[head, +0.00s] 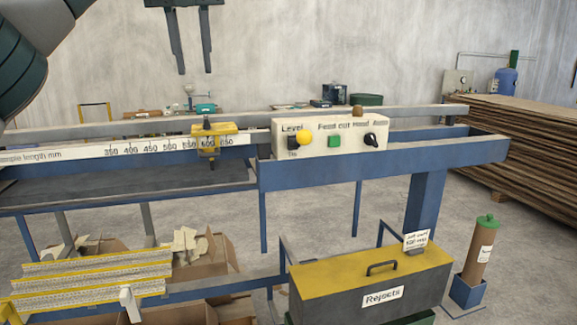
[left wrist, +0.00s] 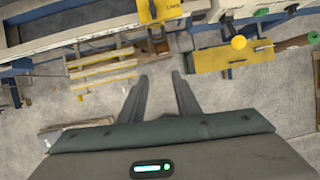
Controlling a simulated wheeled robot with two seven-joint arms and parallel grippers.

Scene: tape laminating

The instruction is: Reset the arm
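My left gripper (head: 195,72) hangs at the top of the head view, its two dark fingers pointing down and apart with nothing between them. A dark link of my arm (head: 22,65) crosses the upper left corner. The left wrist view also shows the left gripper (left wrist: 160,75) with its fingers spread and empty, above the floor and bench area. The gripper appears clear of the bench and touches nothing I can see. The right gripper is not in view.
A blue bench with a length scale (head: 90,153), a yellow slider (head: 215,128) and a control panel (head: 330,137) spans the middle. A yellow-lidded Rejects box (head: 420,280) stands front right.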

